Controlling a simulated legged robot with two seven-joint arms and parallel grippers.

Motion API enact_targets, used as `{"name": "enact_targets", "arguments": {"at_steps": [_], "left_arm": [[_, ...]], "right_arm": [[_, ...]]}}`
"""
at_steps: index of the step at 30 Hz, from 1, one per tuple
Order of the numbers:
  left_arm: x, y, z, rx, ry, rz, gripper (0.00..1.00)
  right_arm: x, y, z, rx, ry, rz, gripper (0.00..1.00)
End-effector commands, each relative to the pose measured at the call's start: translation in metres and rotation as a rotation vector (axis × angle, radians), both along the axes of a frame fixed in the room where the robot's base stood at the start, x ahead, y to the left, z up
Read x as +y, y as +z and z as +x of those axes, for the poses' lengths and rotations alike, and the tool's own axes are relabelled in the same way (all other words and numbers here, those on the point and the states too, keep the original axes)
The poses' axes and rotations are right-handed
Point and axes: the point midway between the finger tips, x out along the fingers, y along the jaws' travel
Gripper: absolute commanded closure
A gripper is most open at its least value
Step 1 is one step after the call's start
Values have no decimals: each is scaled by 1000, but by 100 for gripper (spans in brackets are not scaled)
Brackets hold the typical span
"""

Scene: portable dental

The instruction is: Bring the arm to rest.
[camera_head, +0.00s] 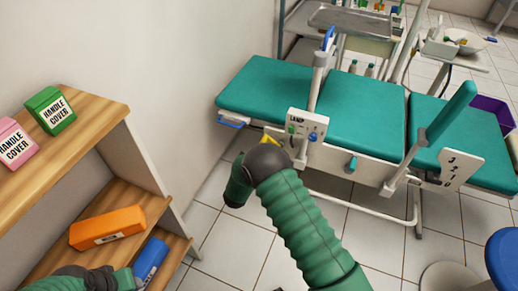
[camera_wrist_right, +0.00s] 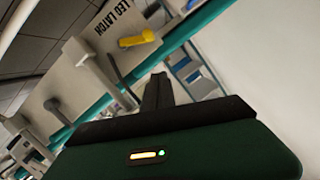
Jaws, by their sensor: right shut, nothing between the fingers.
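My right arm reaches up from the bottom of the head view in its green sleeve and bends at a dark joint in front of the dental chair (camera_head: 262,88). Its gripper is not clearly visible there. In the right wrist view my right gripper (camera_wrist_right: 157,92) is shut and empty, its dark fingers together. Beyond it is a white panel lettered "LEG LATCH" (camera_wrist_right: 75,65) with a yellow handle (camera_wrist_right: 138,39). The fingers appear apart from the handle. Part of my left arm shows at the bottom left of the head view; its gripper is not seen.
A wooden shelf (camera_head: 105,118) at left holds a green box (camera_head: 52,110), a pink box (camera_head: 14,143), an orange box (camera_head: 107,227) and a blue item (camera_head: 150,262). A blue stool (camera_head: 503,256) stands at lower right. Tiled floor (camera_head: 205,218) is clear between shelf and chair.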

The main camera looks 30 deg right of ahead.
Motion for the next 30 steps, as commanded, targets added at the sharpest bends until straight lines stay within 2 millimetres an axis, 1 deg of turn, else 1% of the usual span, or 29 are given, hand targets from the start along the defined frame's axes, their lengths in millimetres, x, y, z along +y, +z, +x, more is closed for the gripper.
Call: {"name": "enact_targets", "arguments": {"at_steps": [6,8,11,12,14,15,17,18,20,21,23,24,25,26,27,29,30], "left_arm": [[0,0,0,0,0,0,57],[0,0,0,0,0,0,57],[0,0,0,0,0,0,57],[0,0,0,0,0,0,57],[0,0,0,0,0,0,57],[0,0,0,0,0,0,57],[0,0,0,0,0,0,57],[0,0,0,0,0,0,57],[0,0,0,0,0,0,57],[0,0,0,0,0,0,57],[0,0,0,0,0,0,57],[0,0,0,0,0,0,57],[0,0,0,0,0,0,57],[0,0,0,0,0,0,57],[0,0,0,0,0,0,57],[0,0,0,0,0,0,57],[0,0,0,0,0,0,57]], "right_arm": [[0,1,0,1,2,1,100],[3,5,3,12,24,11,100],[24,24,11,84,147,58,100],[38,34,12,138,227,83,100],[63,49,1,246,368,117,100],[80,57,-15,333,465,131,100],[100,65,-48,469,595,143,100],[110,69,-74,558,668,144,100],[120,72,-115,685,761,140,100],[123,74,-142,762,810,135,100],[125,75,-178,864,866,126,100],[124,75,-201,925,897,119,100],[124,76,-217,969,918,115,100],[122,76,-233,1011,936,109,100],[120,77,-254,1066,957,102,100],[116,78,-284,1145,984,93,100],[113,78,-304,1195,1000,85,100]]}}
